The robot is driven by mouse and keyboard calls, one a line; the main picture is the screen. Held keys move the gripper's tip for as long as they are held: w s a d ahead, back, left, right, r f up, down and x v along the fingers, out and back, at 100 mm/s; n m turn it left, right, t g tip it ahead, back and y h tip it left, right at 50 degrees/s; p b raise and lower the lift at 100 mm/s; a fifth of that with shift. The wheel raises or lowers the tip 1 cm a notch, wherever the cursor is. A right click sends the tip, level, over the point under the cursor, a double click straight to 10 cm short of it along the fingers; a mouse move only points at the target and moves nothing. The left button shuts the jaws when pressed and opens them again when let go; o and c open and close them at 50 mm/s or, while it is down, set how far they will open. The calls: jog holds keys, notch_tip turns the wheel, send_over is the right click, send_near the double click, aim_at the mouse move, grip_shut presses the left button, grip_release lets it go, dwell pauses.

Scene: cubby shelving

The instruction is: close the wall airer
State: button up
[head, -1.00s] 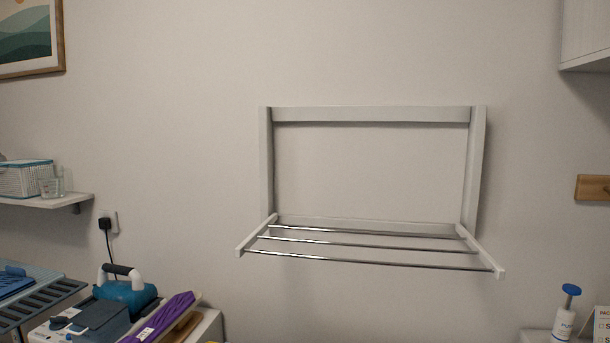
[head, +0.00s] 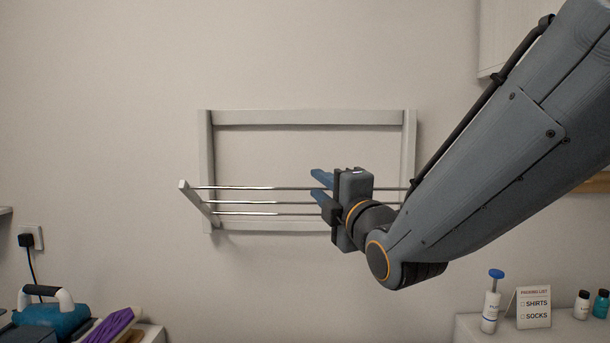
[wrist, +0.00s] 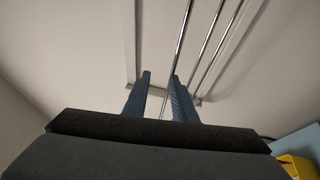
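The wall airer is a white frame (head: 310,117) on the wall with a hinged rack of thin metal rods (head: 250,202). The rack is partly folded up, its white left side arm (head: 197,202) slanting up and out from the frame's bottom. My gripper (head: 321,184) is at the rack's front, right of the middle, its blue fingers one above the other. The front rod (head: 265,187) runs level with the gap between them. In the wrist view, the fingers (wrist: 160,80) are apart with a rod (wrist: 181,40) passing between them. My arm hides the rack's right end.
A teal appliance (head: 50,315) and a purple item (head: 112,325) stand lower left. A wall cabinet (head: 492,40) hangs upper right.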

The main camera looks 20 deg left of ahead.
jog(key=p+x, duration=0.3)
jog(key=x, duration=0.5)
jog(key=shift+r, duration=0.35)
jog(key=shift+s, duration=0.15)
jog(key=shift+c, duration=0.5)
